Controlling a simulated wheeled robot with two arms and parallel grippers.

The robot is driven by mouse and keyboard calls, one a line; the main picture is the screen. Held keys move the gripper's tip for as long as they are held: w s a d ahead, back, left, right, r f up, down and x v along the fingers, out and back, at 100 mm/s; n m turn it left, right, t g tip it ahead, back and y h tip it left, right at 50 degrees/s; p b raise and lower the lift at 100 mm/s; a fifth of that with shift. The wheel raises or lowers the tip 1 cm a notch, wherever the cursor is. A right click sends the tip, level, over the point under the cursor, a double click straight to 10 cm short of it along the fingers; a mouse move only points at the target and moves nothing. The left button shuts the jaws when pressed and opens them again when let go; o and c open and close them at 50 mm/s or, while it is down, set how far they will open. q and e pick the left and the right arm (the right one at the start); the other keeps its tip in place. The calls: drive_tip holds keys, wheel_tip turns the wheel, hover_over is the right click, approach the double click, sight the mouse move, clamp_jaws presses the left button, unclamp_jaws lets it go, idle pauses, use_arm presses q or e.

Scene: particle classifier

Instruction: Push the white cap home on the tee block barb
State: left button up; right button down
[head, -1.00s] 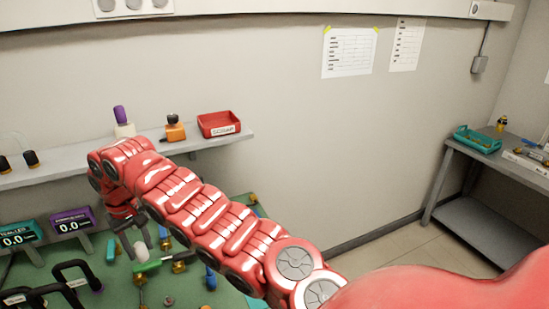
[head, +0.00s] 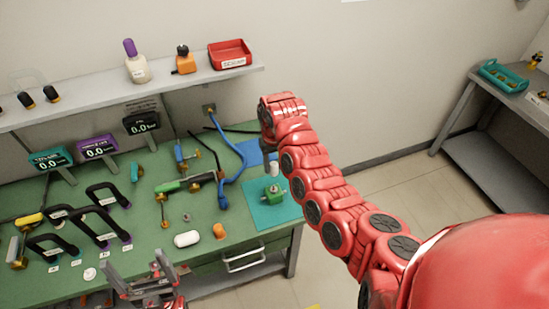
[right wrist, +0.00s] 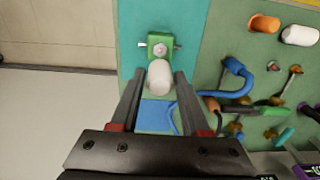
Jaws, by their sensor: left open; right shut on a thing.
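The green tee block (head: 275,193) sits on a teal mat (head: 268,216) at the bench's right end. It also shows near the top of the right wrist view (right wrist: 161,46). My right gripper (head: 271,158) is above the block, shut on the white cap (right wrist: 159,77). The cap's far end is close to the block's near side in the right wrist view. I cannot tell whether it touches the barb, which the cap hides. My left gripper (head: 150,275) is open and empty at the bench's front edge, away from the block.
A white capsule-shaped piece (head: 187,239) and an orange piece (head: 219,231) lie left of the mat. A blue hose (head: 236,165) curves beside it. Black handles (head: 92,215) stand further left. A shelf (head: 90,106) runs along the wall behind.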

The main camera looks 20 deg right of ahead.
drive_tip(key=shift+f, duration=0.1)
drive_tip(key=shift+f+b, duration=0.1)
drive_tip(key=shift+b, duration=0.2)
drive_tip(key=b, duration=0.3)
hover_over(274, 186)
drive_tip(key=shift+w+f, duration=0.1)
drive_tip(key=shift+f, duration=2.65)
drive_tip(key=shift+b, duration=0.3)
drive_tip(key=shift+f+b, duration=0.85)
drive_tip(key=shift+f, duration=0.6)
drive_tip(key=shift+f, duration=0.25)
drive_tip(key=shift+c, duration=1.6)
unclamp_jaws()
